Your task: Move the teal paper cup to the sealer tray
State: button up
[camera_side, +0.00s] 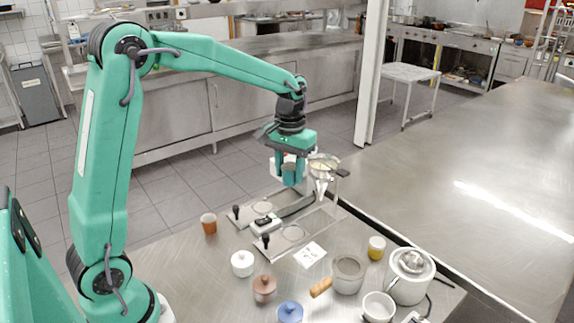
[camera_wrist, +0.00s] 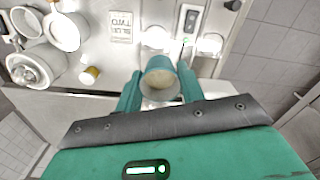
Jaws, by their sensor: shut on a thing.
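My gripper (camera_side: 290,174) is above the far end of the bench, shut on a cup. In the wrist view the cup (camera_wrist: 160,78) sits between the two teal fingertips, with a pale beige inside showing. Two flat metal stations with round recesses lie on the bench below and left of the gripper: the farther one (camera_side: 263,208) and the nearer one (camera_side: 293,233), each with a black knob. I cannot tell which is the sealer tray.
A metal funnel dispenser (camera_side: 323,168) stands close right of my gripper. A small black-and-white device (camera_side: 265,222) sits between the stations. A printed card (camera_side: 310,255) lies nearby. An orange cup (camera_side: 209,223), lidded pots, a yellow jar (camera_side: 376,248) and a saucepan (camera_side: 349,272) stand around.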

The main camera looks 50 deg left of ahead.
jog(key=a, duration=1.4)
jog(key=f, duration=1.1)
jog(key=shift+w+d+f, duration=0.1)
jog(key=shift+w+d, duration=0.1)
jog(key=shift+w, duration=0.05)
jog(key=shift+f, duration=0.55)
jog(key=shift+f, duration=0.2)
jog(key=shift+f, duration=1.5)
jog(key=shift+f, duration=0.2)
jog(key=o, duration=1.5)
jog(key=shift+c, duration=0.2)
